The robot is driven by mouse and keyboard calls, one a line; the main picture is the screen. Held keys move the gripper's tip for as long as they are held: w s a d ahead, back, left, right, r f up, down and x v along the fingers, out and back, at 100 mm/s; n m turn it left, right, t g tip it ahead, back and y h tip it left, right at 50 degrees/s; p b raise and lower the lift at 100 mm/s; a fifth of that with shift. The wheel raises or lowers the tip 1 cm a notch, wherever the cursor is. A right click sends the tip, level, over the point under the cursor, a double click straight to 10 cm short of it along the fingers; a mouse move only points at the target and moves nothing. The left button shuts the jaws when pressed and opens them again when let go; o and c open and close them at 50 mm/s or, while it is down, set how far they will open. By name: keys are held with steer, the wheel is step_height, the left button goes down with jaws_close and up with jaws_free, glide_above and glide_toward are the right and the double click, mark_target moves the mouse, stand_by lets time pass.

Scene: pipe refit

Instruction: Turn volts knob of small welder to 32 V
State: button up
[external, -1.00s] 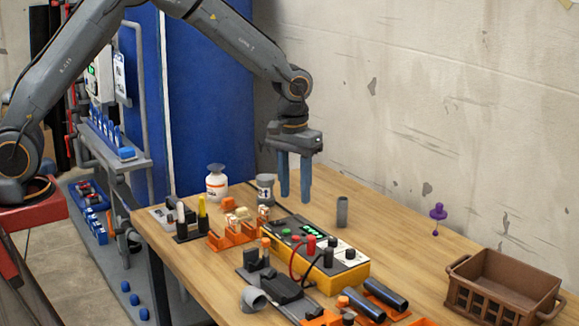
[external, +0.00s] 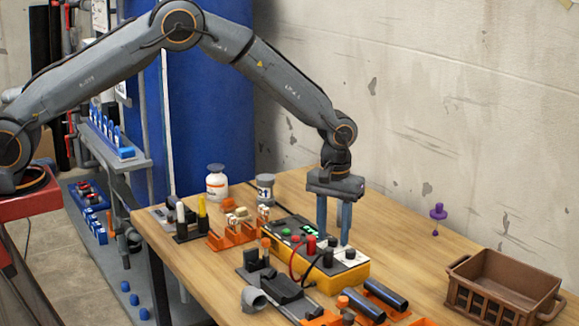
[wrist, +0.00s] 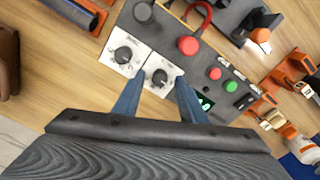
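The small welder (external: 345,279) is a yellow box with a dark top on the bench. In the wrist view its top (wrist: 205,50) carries two black knobs on white dial plates and a green-lit display (wrist: 205,103). One knob (wrist: 160,76) lies between my fingertips; the other knob (wrist: 123,55) is to its left, outside them. The dial lettering is too small to read, so I cannot tell which is volts. My gripper (external: 333,238) points down over the welder's back right part; it also shows in the wrist view (wrist: 160,84). Its fingers are apart; contact with the knob is unclear.
Red and black leads loop over the welder's front. Dark pipes (external: 385,294) lie in orange holders in front. A brown crate (external: 505,285) stands at the right. A white bottle (external: 216,182) and grey jar (external: 265,188) stand behind left. Bare bench lies right of the welder.

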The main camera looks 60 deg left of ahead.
steer(key=shift+f, duration=0.25)
jaws_close()
